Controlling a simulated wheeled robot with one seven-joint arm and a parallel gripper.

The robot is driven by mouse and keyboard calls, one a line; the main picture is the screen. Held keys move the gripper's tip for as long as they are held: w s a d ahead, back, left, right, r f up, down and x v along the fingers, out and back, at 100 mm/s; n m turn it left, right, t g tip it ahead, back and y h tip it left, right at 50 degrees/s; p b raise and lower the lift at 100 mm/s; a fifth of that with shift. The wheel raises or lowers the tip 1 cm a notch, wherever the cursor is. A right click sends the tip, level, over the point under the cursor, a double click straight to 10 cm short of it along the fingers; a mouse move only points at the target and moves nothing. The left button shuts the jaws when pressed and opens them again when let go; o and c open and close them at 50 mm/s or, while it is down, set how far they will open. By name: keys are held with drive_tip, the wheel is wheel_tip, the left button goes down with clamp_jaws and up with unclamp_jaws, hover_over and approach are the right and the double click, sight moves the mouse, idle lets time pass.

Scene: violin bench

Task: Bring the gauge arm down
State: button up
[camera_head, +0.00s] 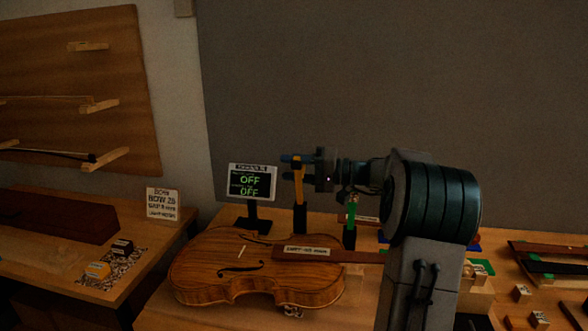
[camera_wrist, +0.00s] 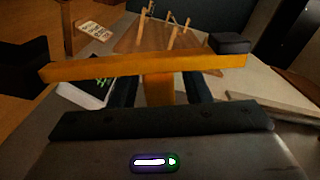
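An orange-yellow gauge arm (camera_head: 298,182) stands upright on a dark post behind the violin (camera_head: 225,268). My gripper (camera_head: 292,158) reaches in from the right at its top end. In the wrist view the gauge arm shows as an orange crossbar (camera_wrist: 100,69) with a stem below it. The dark blue fingers of my gripper (camera_wrist: 160,88) stand on either side of the stem, with a small gap visible on each side, so it looks open. The display (camera_head: 250,183) left of the gauge arm reads OFF on two lines. A second, green arm (camera_head: 351,209) stands upright to the right.
The violin lies in front of the posts on the wooden bench (camera_head: 160,318), with a labelled strip across its neck. Small wooden blocks (camera_head: 522,293) lie at the right. A side table with a sign (camera_head: 162,204) and a bow rack (camera_head: 80,75) are at the left.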

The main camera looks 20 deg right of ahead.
drive_tip(key=v, duration=1.4)
drive_tip(key=shift+b, duration=0.45)
